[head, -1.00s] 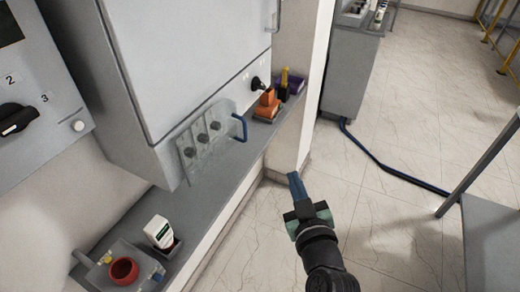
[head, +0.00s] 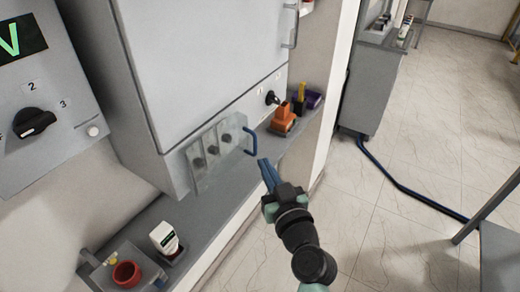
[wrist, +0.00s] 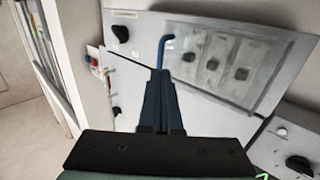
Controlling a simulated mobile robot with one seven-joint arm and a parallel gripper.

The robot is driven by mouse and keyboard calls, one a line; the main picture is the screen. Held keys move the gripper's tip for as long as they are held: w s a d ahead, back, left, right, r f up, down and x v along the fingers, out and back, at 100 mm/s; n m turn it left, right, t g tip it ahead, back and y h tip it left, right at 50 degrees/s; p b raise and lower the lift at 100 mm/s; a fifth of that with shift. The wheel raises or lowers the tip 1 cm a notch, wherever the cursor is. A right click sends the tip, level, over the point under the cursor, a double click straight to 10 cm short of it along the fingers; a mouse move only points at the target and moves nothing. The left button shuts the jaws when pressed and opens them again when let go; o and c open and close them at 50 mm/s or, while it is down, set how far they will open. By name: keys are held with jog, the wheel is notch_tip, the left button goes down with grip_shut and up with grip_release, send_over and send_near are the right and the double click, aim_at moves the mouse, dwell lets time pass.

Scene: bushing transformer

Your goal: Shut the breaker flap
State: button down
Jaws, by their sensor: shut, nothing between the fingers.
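The breaker flap (head: 208,165) is a clear panel with a blue handle (head: 250,141) on its right edge, low on the grey cabinet. Dark round breaker knobs show through it. The handle edge seems to stand out from the cabinet; I cannot tell how far. My gripper (head: 264,168) is shut and empty, its blue fingers just below and right of the handle. In the wrist view the flap (wrist: 221,66) lies to the right, and the bent handle (wrist: 162,50) rises just beyond my gripper's fingertips (wrist: 160,76). I cannot tell whether they touch.
A grey ledge (head: 207,208) runs under the cabinet (head: 205,60). A red cup (head: 126,274) and a white box (head: 164,238) are at its near end; an orange item (head: 284,119) is at its far end. Open floor (head: 400,225) lies to the right.

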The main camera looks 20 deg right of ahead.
aim_at(256, 151)
jog(key=shift+w+d+p, duration=0.1)
jog(key=shift+w+p, duration=0.35)
jog(key=shift+w, duration=1.85)
jog(key=shift+f, duration=0.1)
jog(key=shift+w+f+b, duration=0.1)
jog(key=shift+w+b, duration=0.6)
jog(key=shift+b, duration=0.1)
jog(key=shift+w+a, duration=0.2)
jog(key=shift+w, duration=0.1)
jog(key=shift+r, duration=0.25)
jog(key=shift+s, duration=0.1)
